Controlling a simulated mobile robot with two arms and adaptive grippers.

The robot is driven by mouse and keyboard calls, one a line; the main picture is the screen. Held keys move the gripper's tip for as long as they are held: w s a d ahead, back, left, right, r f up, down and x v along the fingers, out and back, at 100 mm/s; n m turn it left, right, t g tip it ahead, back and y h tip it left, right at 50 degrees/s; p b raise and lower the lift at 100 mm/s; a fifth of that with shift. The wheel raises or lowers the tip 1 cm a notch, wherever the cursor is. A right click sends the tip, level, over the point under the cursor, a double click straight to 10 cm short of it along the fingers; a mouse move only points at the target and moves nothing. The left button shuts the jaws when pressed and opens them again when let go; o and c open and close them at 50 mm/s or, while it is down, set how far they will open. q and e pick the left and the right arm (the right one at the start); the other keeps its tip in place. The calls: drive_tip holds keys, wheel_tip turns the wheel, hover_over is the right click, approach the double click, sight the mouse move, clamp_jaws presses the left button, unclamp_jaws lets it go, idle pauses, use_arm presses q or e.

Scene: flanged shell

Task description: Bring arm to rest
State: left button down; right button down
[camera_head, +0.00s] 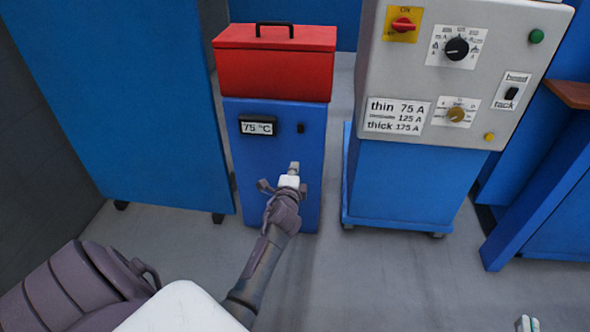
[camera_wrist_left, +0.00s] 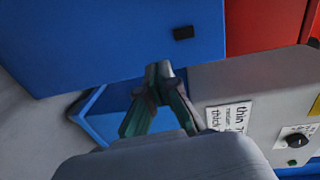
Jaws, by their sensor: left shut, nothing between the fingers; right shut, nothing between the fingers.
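My left arm comes in from the lower left in the head view. Its left gripper (camera_head: 294,168) is shut and empty, in front of the blue cabinet (camera_head: 270,200) with the red lidded box (camera_head: 275,75) on top. In the left wrist view the fingertips (camera_wrist_left: 159,72) meet with nothing between them. Whether they touch the cabinet front cannot be told. My right gripper (camera_head: 527,324) shows only as small pale tips at the lower right edge of the head view. It is shut, with the rest of that arm out of view.
The blue cabinet carries a "75 °C" display (camera_head: 257,126) and a small black switch (camera_head: 300,128). A grey control panel (camera_head: 390,85) with knobs stands on a blue base to its right. A blue panel (camera_head: 120,100) stands at left. The grey floor (camera_head: 400,280) in front is clear.

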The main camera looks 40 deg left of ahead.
idle(0.3)
